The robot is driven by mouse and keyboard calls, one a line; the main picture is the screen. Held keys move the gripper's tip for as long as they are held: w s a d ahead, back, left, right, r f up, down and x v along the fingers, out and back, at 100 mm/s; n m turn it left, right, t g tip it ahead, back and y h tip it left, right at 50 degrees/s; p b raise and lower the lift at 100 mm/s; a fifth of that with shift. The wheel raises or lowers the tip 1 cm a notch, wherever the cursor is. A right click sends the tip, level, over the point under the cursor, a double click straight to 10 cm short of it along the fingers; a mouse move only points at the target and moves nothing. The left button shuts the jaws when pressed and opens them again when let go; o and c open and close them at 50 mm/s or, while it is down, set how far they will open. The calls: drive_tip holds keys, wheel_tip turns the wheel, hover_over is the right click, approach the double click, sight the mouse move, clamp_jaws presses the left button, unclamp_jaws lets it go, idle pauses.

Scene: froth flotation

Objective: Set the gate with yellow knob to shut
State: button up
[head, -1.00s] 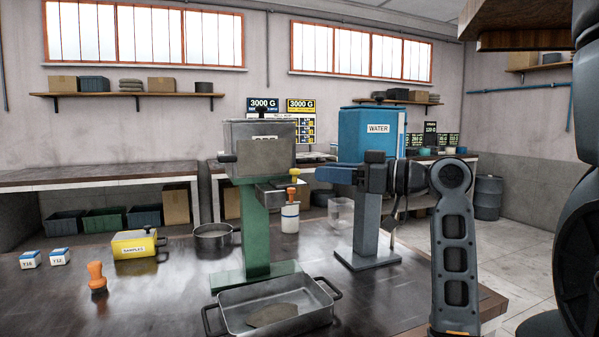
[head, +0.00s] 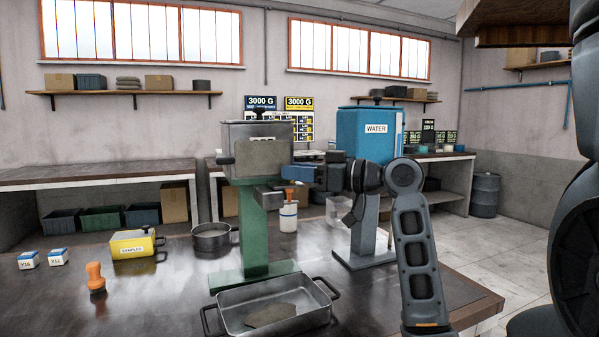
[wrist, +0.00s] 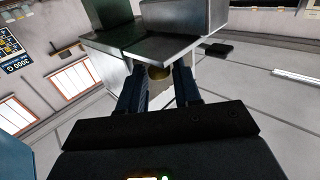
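The grey hopper machine (head: 258,130) stands on a green column (head: 254,220) on the bench. Its metal outlet (head: 268,192) sticks out low on the right side. My gripper (head: 286,173) is at this outlet, and its blue finger hides the gate's knob in the head view. In the wrist view a dull yellow knob (wrist: 159,73) shows under a metal plate (wrist: 150,46), between the two fingertips of my gripper (wrist: 160,76). The fingers are apart, one on each side of the knob, with narrow gaps seeming to remain. I cannot tell the gate's position.
A metal pan (head: 272,309) lies below the outlet. A white bottle with an orange top (head: 288,217) stands just behind. The blue water tank (head: 364,135) on its grey stand is close behind my arm. A round pot (head: 213,238) and yellow samples box (head: 132,244) are at left.

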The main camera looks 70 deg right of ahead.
sight(282, 184)
clamp_jaws()
drive_tip(key=shift+w+a, duration=1.25)
drive_tip(key=shift+w, duration=0.25)
drive_tip(key=shift+o, duration=1.5)
unclamp_jaws()
drive_tip(key=s+b, duration=0.1)
drive_tip(key=s, duration=0.6)
drive_tip(key=shift+s+a, duration=0.35)
